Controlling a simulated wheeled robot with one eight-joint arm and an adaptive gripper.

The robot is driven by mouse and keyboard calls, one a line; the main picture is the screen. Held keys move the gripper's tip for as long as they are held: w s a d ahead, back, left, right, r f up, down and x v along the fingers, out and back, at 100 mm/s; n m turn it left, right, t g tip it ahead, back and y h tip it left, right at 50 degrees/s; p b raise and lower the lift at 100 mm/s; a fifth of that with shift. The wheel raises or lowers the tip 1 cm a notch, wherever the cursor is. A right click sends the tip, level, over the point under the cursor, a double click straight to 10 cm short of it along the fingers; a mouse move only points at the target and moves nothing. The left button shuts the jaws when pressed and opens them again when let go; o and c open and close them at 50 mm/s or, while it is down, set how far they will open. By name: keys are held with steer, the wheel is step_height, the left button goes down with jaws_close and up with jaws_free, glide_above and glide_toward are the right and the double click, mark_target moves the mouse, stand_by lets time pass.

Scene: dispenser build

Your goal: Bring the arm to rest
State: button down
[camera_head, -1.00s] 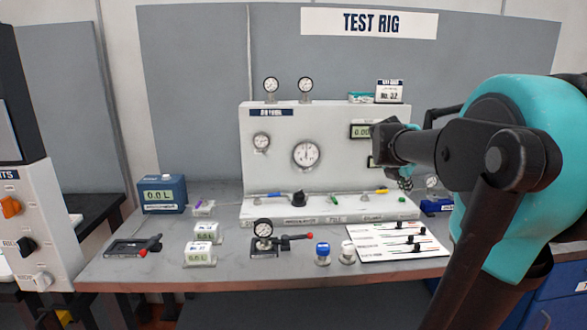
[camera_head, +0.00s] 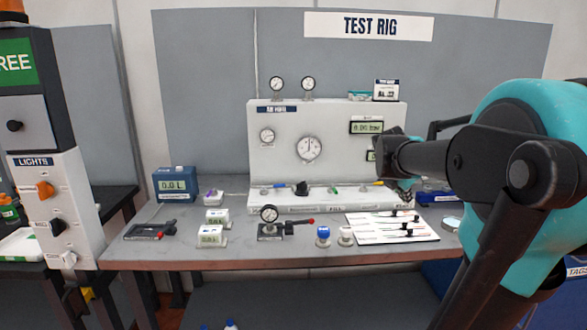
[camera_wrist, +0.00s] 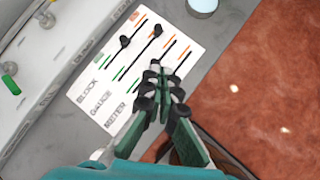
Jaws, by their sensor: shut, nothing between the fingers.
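My arm comes in from the right in the head view. My gripper (camera_wrist: 160,72) shows in the wrist view with its fingertips together and nothing between them. It is above the table edge, over the lower corner of a white slider panel (camera_wrist: 130,88). In the head view the gripper (camera_head: 404,195) is partly hidden behind my arm, near the right side of the test rig (camera_head: 280,165). I cannot tell whether the fingertips touch the panel.
The grey table (camera_head: 270,250) holds a blue meter box (camera_head: 175,184), small displays and a lever gauge (camera_head: 270,226). Blue and white knobs (camera_head: 323,236) stand near the front edge. A lights panel (camera_head: 55,208) stands at left. Reddish floor (camera_wrist: 260,80) lies beyond the table edge.

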steer(key=s+a+f+m+y, duration=0.1)
steer(key=s+a+f+m, duration=0.1)
steer(key=s+f+m, duration=0.1)
steer(key=s+a+f+m+y, duration=0.1)
steer(key=s+a+f+m, duration=0.2)
steer(key=f+m, duration=0.2)
steer(key=s+a+f+m, duration=0.3)
steer(key=f+m, duration=0.1)
steer(key=f, duration=0.1)
steer(key=shift+s+a+f+m+y, duration=0.25)
steer(key=shift+s+f+m+y, duration=0.05)
steer(key=shift+s+y, duration=0.1)
steer(key=s+a+f+m+y, duration=0.2)
steer(key=s+a+f+m, duration=0.5)
steer(key=s+f+m, duration=0.2)
steer(key=shift+s+f+m+g+y, duration=0.3)
steer(key=shift+s+f+m+g, duration=0.1)
steer(key=shift+s+m, duration=0.65)
steer(key=shift+d, duration=0.1)
